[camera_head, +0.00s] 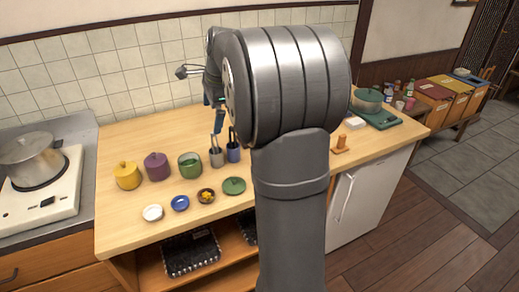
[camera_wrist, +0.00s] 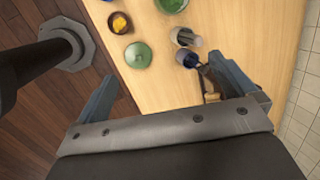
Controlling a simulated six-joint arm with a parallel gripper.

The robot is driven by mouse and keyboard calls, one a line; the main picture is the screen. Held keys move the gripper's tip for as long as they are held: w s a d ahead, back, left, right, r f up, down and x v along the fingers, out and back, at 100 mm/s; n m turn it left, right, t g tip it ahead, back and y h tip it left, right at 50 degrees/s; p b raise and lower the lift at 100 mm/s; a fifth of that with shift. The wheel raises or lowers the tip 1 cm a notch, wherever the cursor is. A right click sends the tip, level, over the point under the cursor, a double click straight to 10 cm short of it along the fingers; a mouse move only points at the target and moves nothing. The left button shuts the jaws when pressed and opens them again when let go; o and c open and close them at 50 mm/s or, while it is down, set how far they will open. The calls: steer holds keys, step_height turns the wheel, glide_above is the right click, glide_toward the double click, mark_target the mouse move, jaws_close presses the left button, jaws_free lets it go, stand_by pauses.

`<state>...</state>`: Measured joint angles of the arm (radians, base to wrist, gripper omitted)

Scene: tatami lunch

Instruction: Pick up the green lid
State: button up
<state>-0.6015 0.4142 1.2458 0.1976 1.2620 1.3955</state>
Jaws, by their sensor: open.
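The green lid (camera_head: 234,186) lies flat on the wooden counter, in front of the two utensil cups; it is a round disc with a small knob. In the wrist view the green lid (camera_wrist: 138,55) is above centre, beyond the fingertips and between their lines. My gripper (camera_wrist: 165,85) is open and empty, its two fingers wide apart, above the counter. In the head view my arm hides most of the gripper. An open green pot (camera_head: 190,165) stands left of the cups.
A grey cup (camera_head: 217,159) and a blue cup (camera_head: 233,153) with utensils stand behind the lid. A brown bowl with yellow food (camera_head: 206,196) sits just left of it. Yellow (camera_head: 127,177) and purple (camera_head: 157,168) lidded pots stand further left. Bare counter lies around the lid's front.

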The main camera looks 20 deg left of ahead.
steer(key=w+d+f+m+h, duration=0.1)
steer(key=d+f+m+h, duration=0.2)
steer(key=f, duration=0.8)
glide_above(234, 178)
steer(key=shift+n+g, duration=0.3)
steer(key=shift+g, duration=0.1)
steer(key=f, duration=1)
steer(key=shift+a+f, duration=0.15)
steer(key=shift+a, duration=0.15)
steer(key=shift+s+d+f, duration=0.1)
steer(key=shift+d+f, duration=0.05)
steer(key=shift+f, duration=1.35)
steer(key=shift+d+f, duration=0.15)
steer(key=shift+f, duration=1.3)
steer(key=c, duration=1)
steer(key=shift+r, duration=0.15)
